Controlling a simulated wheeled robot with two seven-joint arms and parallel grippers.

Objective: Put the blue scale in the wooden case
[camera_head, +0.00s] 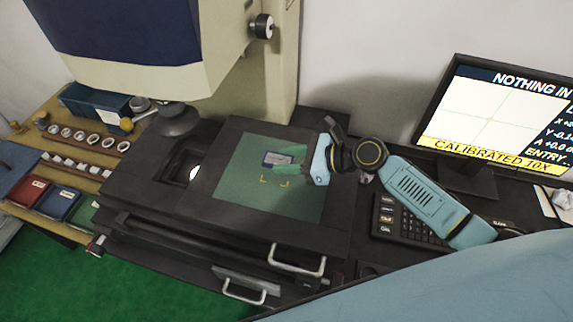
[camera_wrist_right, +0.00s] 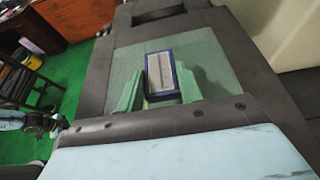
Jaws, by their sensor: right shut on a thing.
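The blue scale is a small blue-framed plate with a pale centre (camera_head: 277,159); it also shows in the right wrist view (camera_wrist_right: 163,73). It is on or just above the green glass stage (camera_head: 240,195); I cannot tell if it touches. My right gripper (camera_head: 284,160) has green fingers, shut on the scale from its right side in the head view. In the wrist view the scale sits between the fingertips (camera_wrist_right: 158,88). I cannot make out an open wooden case for certain.
A big measuring instrument (camera_head: 230,70) stands over the stage. A wooden bench (camera_head: 55,120) at left carries a blue bin (camera_head: 92,103), rows of rings, and red (camera_head: 28,191) and blue boxes (camera_head: 58,205). A monitor (camera_head: 495,120) and keypad (camera_head: 405,220) are at right.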

